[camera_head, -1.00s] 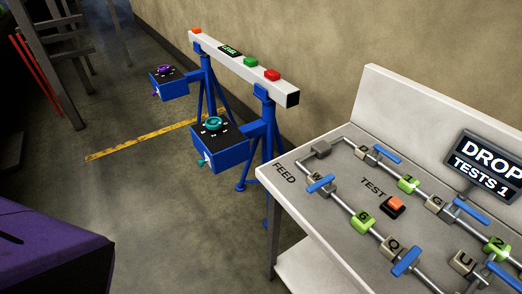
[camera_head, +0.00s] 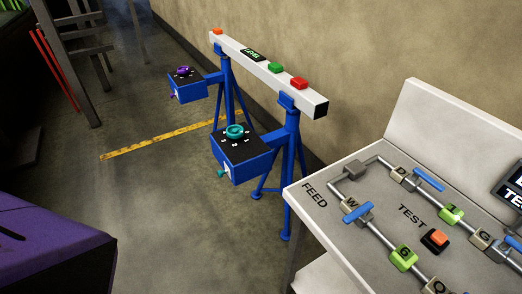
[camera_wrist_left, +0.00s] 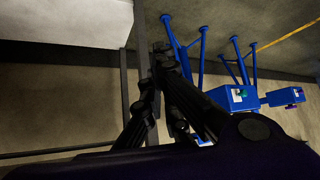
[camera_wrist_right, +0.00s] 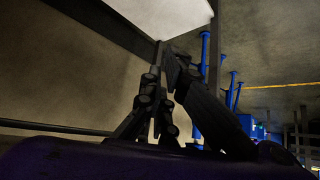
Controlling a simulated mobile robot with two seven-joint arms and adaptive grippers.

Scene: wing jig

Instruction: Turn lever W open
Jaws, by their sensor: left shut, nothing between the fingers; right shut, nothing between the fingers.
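Lever W, a blue handle (camera_head: 358,213) on a grey block marked W, sits on the pipe at the near left of the white bench (camera_head: 310,225) in the head view. Its handle lies at an angle across the pipe run. Neither gripper shows in the head view. My left gripper (camera_wrist_left: 160,62) is in the left wrist view, its dark fingers together and empty. My right gripper (camera_wrist_right: 164,65) is in the right wrist view, also shut and empty. Both are away from the lever, and neither wrist view shows the lever.
Other blue levers, green blocks and an orange test button (camera_head: 436,238) are on the bench. Left of it stands a blue-legged rig with a white beam (camera_head: 265,70) and two blue boxes (camera_head: 240,160). Floor with a yellow strip (camera_head: 150,147) lies clear left of the rig.

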